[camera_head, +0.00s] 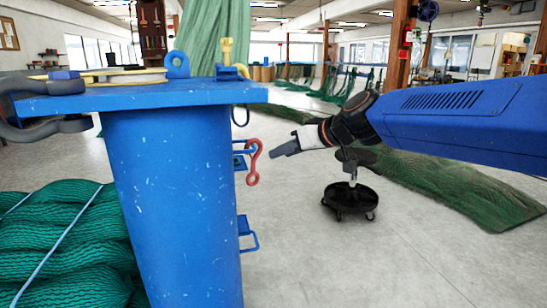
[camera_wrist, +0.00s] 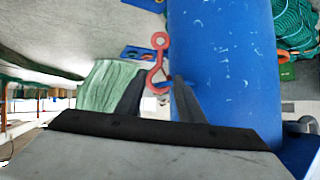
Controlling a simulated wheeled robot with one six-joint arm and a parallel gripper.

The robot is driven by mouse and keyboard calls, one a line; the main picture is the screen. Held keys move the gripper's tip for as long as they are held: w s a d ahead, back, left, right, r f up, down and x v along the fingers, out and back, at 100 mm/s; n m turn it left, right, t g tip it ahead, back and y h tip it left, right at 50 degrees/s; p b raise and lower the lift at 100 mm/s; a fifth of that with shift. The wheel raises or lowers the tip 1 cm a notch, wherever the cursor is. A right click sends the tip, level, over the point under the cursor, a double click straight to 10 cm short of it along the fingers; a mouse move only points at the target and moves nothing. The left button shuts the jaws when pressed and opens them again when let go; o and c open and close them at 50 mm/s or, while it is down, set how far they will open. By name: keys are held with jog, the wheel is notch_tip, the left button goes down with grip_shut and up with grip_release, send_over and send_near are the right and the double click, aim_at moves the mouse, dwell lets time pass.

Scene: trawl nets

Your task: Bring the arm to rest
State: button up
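My gripper (camera_head: 284,148) points left at the end of my blue arm, in the middle of the head view. The red hook (camera_wrist: 160,42) shows beyond and between the fingertips, and the blue stand (camera_wrist: 225,60) fills the space to the right. I see nothing held in the fingers.
A green net (camera_head: 450,185) lies behind my arm. Teal netting (camera_head: 65,245) is piled left of the stand. Shackles and a yellow fitting (camera_head: 227,52) sit on its top. Floor at front right is clear.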

jog(key=s+d+f+m+g+h, duration=0.1)
jog(key=s+d+f+m+h, duration=0.2)
jog(key=s+d+f, duration=0.8)
jog(key=s+d+f+m+g+h, duration=0.2)
jog(key=s+d+f+m+h, duration=0.2)
jog(key=s+d+f, duration=0.8)
jog(key=s+d+h, duration=0.1)
jog(key=s+d, duration=0.4)
jog(key=s, duration=0.3)
jog(key=shift+s+g+h, duration=0.25)
jog(key=shift+g+h, duration=0.05)
